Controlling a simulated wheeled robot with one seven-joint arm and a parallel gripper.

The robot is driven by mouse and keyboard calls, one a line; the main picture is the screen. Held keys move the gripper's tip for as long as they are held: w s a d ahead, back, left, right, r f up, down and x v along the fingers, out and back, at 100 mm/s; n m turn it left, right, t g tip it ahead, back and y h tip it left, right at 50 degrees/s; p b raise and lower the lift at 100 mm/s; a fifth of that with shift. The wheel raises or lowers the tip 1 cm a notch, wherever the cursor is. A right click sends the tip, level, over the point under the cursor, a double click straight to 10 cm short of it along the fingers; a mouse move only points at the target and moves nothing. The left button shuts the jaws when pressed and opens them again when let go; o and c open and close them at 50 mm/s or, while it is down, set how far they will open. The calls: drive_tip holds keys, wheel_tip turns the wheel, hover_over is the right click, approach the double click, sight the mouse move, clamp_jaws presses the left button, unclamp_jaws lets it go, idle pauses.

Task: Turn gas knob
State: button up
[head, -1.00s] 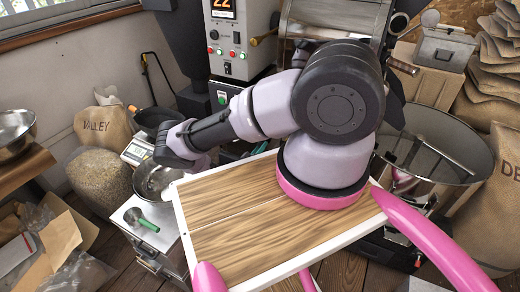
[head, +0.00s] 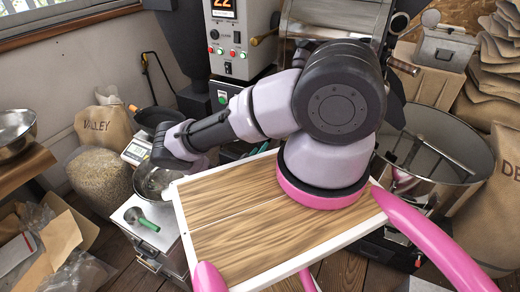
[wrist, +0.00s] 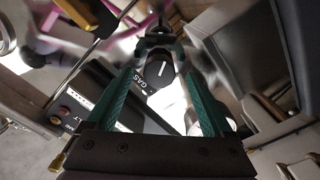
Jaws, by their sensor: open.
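In the wrist view the black round gas knob (wrist: 159,72) carries a white pointer line that runs nearly up and down the picture, slightly tilted. The letters GAS (wrist: 136,82) show on the panel beside it. My gripper (wrist: 160,46) is open, with its green fingers on either side of the knob. I cannot tell whether either finger touches it. In the head view my arm hides the knob and most of the gripper.
The roaster's control panel (head: 237,42) with its lit display stands at the back. A round cooling bin (head: 470,135) is at the right. A scale (head: 137,150), a metal bowl (head: 155,180) and a bean sack (head: 100,178) are at the left.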

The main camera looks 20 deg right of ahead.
drive_tip(key=v, duration=0.9)
drive_tip(key=shift+s+a, duration=0.25)
drive_tip(key=shift+a, duration=0.05)
